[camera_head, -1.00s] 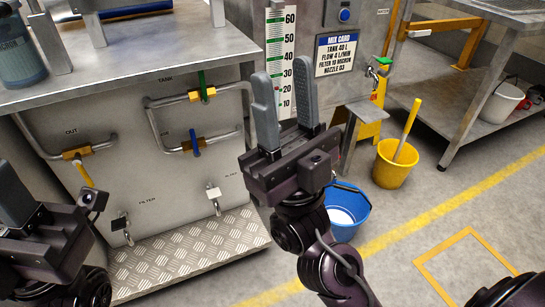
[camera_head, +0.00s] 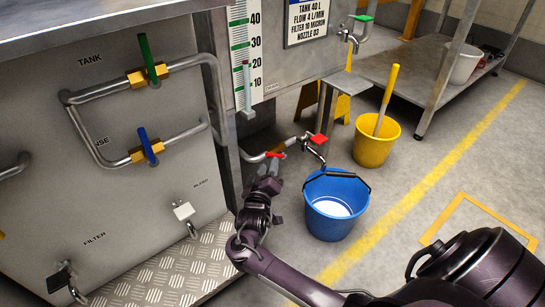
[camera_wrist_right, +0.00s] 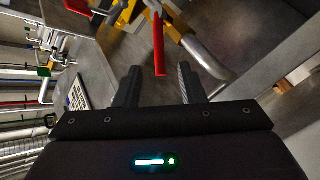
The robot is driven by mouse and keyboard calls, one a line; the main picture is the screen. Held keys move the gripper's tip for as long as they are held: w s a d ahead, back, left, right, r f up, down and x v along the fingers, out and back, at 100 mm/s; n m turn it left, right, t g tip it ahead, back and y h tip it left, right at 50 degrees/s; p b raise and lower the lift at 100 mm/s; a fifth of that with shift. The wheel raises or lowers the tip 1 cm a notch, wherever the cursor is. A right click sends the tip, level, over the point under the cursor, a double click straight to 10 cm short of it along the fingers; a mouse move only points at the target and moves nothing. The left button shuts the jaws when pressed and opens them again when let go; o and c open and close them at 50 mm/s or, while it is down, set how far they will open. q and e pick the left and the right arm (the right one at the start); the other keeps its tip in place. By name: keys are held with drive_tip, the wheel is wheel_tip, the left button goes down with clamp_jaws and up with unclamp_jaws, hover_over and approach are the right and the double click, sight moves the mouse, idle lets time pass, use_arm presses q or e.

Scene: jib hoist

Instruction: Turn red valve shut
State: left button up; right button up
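The red valve lever (camera_head: 277,155) sits on a brass valve body (camera_head: 277,148) in the low pipe right of the tank panel. My right gripper (camera_head: 269,172) is just below and in front of it, partly hidden by its own wrist. In the right wrist view the red lever (camera_wrist_right: 158,45) points down from the brass body between the fingertips of my open right gripper (camera_wrist_right: 158,69). A gap shows on both sides of the lever; how deep it sits between the fingers I cannot tell. My left gripper is out of view.
A tap with a red handle (camera_head: 318,139) ends the pipe above a blue bucket (camera_head: 337,205) holding pale liquid. A yellow bucket (camera_head: 376,140) stands behind. Green (camera_head: 149,60) and blue (camera_head: 148,147) valve levers are on the tank panel.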

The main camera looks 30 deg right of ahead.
sight(271, 155)
drive_tip(key=b+x, duration=0.2)
drive_tip(key=x, duration=0.3)
drive_tip(key=shift+f+b, duration=0.1)
drive_tip(key=shift+b, duration=0.25)
drive_tip(key=shift+w+d, duration=0.35)
drive_tip(key=shift+w, duration=0.05)
drive_tip(key=shift+c, duration=0.5)
clamp_jaws()
